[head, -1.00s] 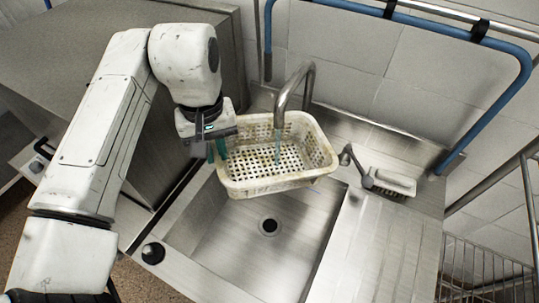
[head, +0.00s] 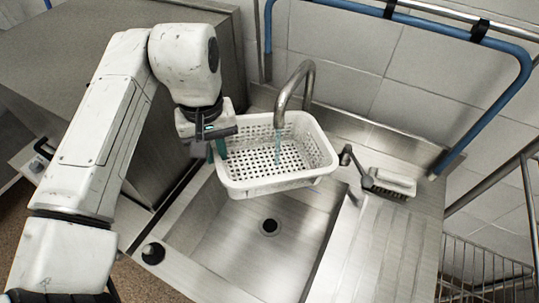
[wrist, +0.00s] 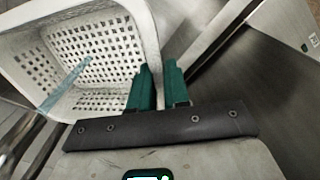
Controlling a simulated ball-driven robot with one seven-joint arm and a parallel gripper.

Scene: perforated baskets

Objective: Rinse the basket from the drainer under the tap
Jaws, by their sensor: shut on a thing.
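The white perforated basket (head: 275,183) hangs over the sink bowl, below the tap (head: 296,82). A bluish stream of water (head: 277,148) falls from the spout into it. The basket looks white and clean, with its open top facing up. My gripper (head: 217,150) is shut on the basket's left wall, its green fingers at the rim. In the wrist view the green fingers (wrist: 158,84) stand at the rim of the basket (wrist: 98,47), and the stream crosses its inside. The fingers' contact with the wall is partly hidden.
The sink bowl (head: 240,250) with its round drain (head: 269,227) lies empty beneath the basket. A brush-like white item (head: 393,182) sits right of the tap. A ribbed draining board (head: 385,250) is bare at the right. A blue rail (head: 440,25) runs along the wall.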

